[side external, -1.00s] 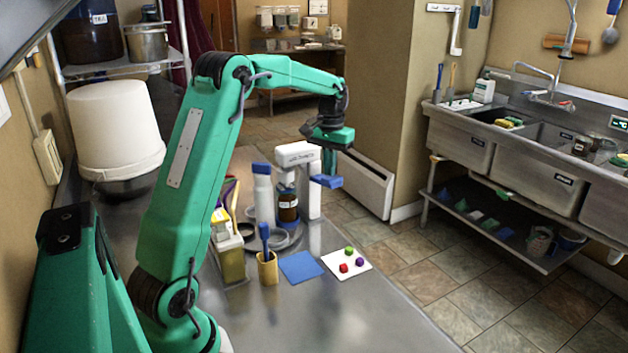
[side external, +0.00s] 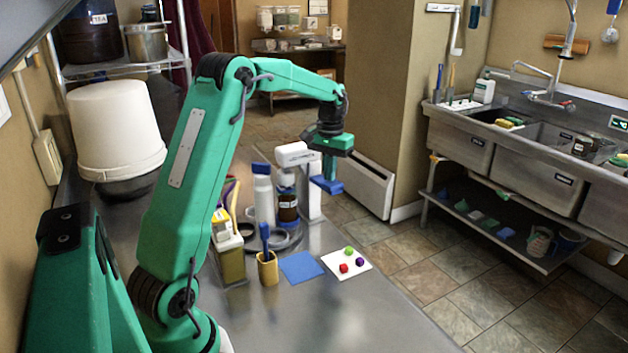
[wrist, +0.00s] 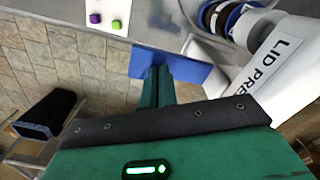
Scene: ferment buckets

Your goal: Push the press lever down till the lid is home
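The white lid press (side external: 313,200) stands on the steel bench, and its label shows in the wrist view (wrist: 275,65). Its blue lever (side external: 327,187) sticks out to the right, low on the press; it also shows as a blue plate in the wrist view (wrist: 190,68). My gripper (side external: 330,178) points down at the lever, its fingertips at or touching the lever's top. In the wrist view the two green fingers (wrist: 157,72) lie side by side, shut with nothing between them. A brown jar (side external: 288,208) stands under the press head; its lid's fit is hidden.
A white bottle (side external: 264,200) stands left of the jar. A yellow cup (side external: 267,270), a blue mat (side external: 301,267) and a white card (side external: 346,263) with small coloured pieces lie in front. The bench's near right is clear.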

